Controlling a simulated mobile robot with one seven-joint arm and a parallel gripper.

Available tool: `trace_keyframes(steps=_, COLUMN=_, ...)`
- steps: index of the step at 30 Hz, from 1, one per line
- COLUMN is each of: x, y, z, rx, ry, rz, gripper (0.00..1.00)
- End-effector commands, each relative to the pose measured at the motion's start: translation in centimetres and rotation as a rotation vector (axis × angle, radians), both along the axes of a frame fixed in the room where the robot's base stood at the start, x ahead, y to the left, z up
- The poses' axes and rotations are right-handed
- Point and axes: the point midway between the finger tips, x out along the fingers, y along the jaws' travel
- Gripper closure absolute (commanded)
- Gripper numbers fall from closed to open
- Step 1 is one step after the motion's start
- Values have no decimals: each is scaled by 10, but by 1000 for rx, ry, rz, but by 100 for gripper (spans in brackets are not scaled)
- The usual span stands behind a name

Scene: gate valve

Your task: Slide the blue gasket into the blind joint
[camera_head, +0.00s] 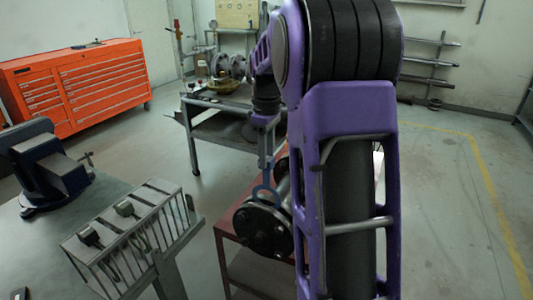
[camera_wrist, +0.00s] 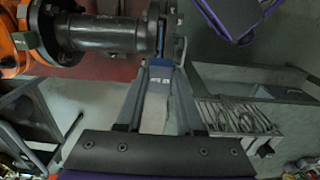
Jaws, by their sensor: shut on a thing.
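The blue gasket (camera_head: 265,190) hangs upright below my gripper (camera_head: 266,150), its ring at the upper edge of the blind joint's dark round flange (camera_head: 262,228). My gripper is shut on the gasket's upper tab. In the wrist view the fingertips (camera_wrist: 161,68) close around the blue tab (camera_wrist: 160,78). The gasket's thin blue edge (camera_wrist: 178,48) shows beside the flange at the end of the grey pipe (camera_wrist: 100,38). My arm hides much of the joint in the head view. I cannot tell how deep the ring sits between the flanges.
The joint stands on a red table (camera_head: 228,222). A grey rack with tools (camera_head: 132,235) and a blue vise (camera_head: 48,170) are on the left. A dark cart (camera_head: 215,125) with valve parts stands behind. An orange cabinet (camera_head: 75,85) is far left. Floor on the right is clear.

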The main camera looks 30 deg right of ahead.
Motion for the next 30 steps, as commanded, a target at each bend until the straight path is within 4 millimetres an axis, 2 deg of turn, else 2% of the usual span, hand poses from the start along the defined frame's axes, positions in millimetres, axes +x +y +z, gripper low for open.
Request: trace_keyframes(steps=30, x=0, y=0, z=-26, rx=0, ry=0, rz=0, gripper=100)
